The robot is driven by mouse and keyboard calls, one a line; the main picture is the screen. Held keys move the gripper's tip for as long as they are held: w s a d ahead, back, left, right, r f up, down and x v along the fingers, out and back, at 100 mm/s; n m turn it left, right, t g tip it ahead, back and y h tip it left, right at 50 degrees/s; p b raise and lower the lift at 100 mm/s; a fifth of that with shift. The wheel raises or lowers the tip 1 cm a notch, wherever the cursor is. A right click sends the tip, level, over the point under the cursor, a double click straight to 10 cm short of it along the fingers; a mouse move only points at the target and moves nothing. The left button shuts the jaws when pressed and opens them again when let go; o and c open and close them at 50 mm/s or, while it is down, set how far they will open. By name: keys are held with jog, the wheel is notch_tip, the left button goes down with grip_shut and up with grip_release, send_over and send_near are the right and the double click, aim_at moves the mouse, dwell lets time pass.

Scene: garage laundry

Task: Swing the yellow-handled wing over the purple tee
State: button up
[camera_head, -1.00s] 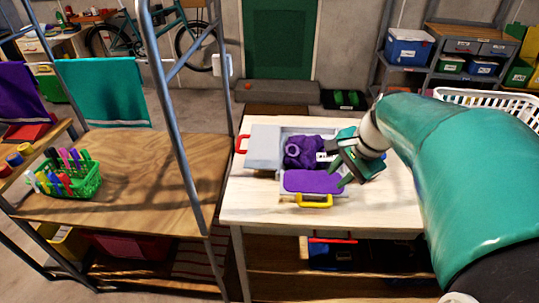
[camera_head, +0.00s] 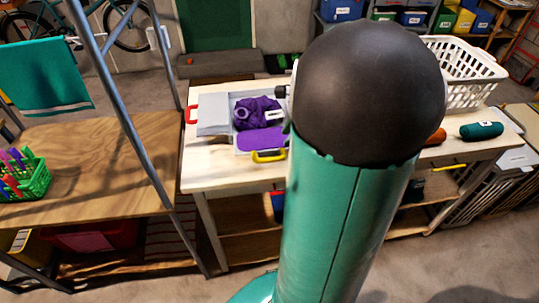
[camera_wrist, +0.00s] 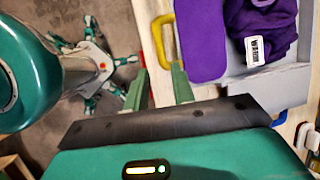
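The purple tee (camera_head: 256,108) lies bunched on the grey folding board on the pale bench. The yellow-handled wing (camera_head: 262,140) is a purple panel lying flat on the near side, beside the tee and not over it. Its yellow handle (camera_head: 270,156) faces me. In the wrist view the tee (camera_wrist: 268,22) with a white label, the wing (camera_wrist: 200,38) and the handle (camera_wrist: 166,42) show at the top. My gripper (camera_wrist: 160,86) is open and empty, its fingers just below the handle in the picture. My arm hides the gripper in the head view.
A grey wing (camera_head: 214,115) with a red handle (camera_head: 191,115) lies open at the left. A blue handle (camera_wrist: 279,118) shows in the wrist view. A metal post (camera_head: 125,110) stands left of the bench. A white basket (camera_head: 465,70) and a green roll (camera_head: 481,130) are at the right.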

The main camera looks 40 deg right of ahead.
aim_at(271, 158)
jog(key=x, duration=1.1)
jog(key=shift+s, duration=0.1)
grip_shut()
